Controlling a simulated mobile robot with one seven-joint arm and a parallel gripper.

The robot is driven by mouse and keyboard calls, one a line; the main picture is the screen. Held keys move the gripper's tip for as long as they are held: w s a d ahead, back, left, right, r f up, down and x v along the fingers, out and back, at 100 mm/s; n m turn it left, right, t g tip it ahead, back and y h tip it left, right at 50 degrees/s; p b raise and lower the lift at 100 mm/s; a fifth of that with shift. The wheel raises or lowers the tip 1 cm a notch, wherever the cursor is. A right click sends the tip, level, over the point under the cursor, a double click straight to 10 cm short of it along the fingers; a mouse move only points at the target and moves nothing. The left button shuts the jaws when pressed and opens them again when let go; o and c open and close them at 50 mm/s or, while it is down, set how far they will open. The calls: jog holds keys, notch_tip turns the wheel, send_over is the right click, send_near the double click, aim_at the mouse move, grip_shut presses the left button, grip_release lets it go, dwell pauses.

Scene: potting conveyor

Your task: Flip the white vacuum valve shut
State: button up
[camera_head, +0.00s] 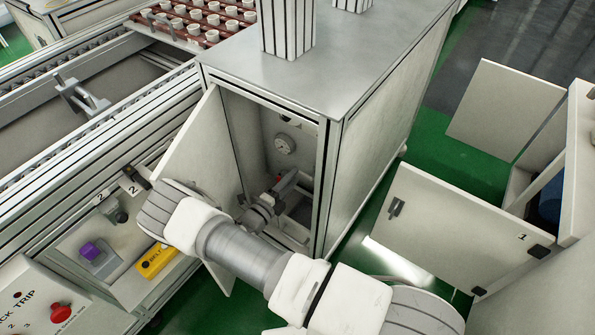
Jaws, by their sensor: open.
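The metal cabinet (375,115) in the middle has its door (196,150) swung open to the left. My arm reaches across from the lower right, and my gripper (285,184) is inside the cabinet opening, low and in front of the back wall. It is open; its fingertips are small and partly lost among dark parts. A round pale gauge (285,144) is on the cabinet's back wall, above my gripper. I cannot make out the white vacuum valve; it may be hidden behind my gripper and wrist.
The open door stands close to my wrist on the left. A conveyor (100,120) runs along the left, with a tray of pots (195,20) at the back. A panel with a red button (61,312) is at lower left. Another open cabinet (450,230) stands right. Green floor lies between.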

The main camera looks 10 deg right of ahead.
jog(key=v, duration=0.3)
jog(key=shift+s+a+p, duration=0.3)
jog(key=shift+s, duration=0.15)
